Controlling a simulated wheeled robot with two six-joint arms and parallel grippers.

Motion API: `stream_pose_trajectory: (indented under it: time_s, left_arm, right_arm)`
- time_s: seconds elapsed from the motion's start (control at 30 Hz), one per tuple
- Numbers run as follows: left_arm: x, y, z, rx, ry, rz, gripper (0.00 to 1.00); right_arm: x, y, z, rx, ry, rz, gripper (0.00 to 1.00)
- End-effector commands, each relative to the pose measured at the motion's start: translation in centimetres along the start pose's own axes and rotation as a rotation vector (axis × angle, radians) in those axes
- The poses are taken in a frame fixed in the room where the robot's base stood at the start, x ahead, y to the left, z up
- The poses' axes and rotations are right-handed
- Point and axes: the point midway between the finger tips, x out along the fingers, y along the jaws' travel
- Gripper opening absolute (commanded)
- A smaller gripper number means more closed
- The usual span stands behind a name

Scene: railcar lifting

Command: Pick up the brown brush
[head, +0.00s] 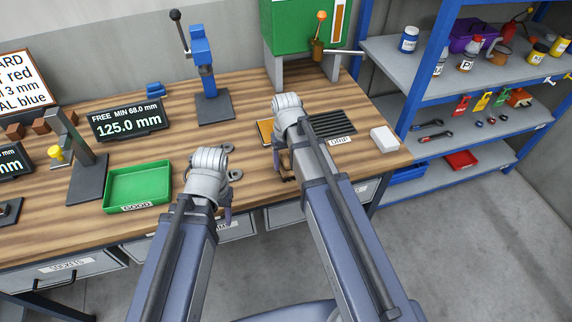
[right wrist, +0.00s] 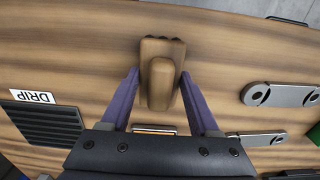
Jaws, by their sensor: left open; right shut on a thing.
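The brown brush (right wrist: 161,60) shows in the right wrist view, with its rounded handle between the two purple fingers of my right gripper (right wrist: 163,90). The gripper is shut on the brush. In the head view my right gripper (head: 283,165) is at the front part of the workbench, and a small part of the brown brush (head: 287,172) shows beside it; the rest is hidden by the wrist. My left gripper (head: 228,205) is open over the bench's front edge, right of the green tray, with its fingers mostly hidden by the wrist.
The wooden workbench (head: 60,215) bears a green tray (head: 137,188), metal links (right wrist: 282,95), a dark ribbed DRIP mat (head: 333,122) and a white block (head: 384,139). A blue press (head: 203,55) and display (head: 130,120) stand behind. Blue-framed shelves (head: 415,85) are right.

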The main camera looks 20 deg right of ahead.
Motion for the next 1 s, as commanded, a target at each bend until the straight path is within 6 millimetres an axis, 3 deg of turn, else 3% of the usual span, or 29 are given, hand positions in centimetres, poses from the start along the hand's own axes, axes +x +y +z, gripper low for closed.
stream_pose_trajectory:
  time_s: [0.37, 0.8, 1.0]
  left_arm:
    - [-1.7, -0.2, 0.1, 0.000, 0.000, 0.000, 0.50]
    - [-8.3, -0.8, 0.5, 0.002, 0.000, 0.000, 0.50]
    - [-10.0, -0.9, 0.6, 0.001, 0.000, 0.000, 0.50]
  right_arm:
    - [-1.8, 0.0, 0.0, 0.000, 0.000, 0.000, 0.00]
    - [-8.4, 0.0, 0.0, 0.000, 0.000, 0.000, 0.00]
    - [-10.0, 0.0, 0.0, 0.000, 0.000, 0.000, 0.00]
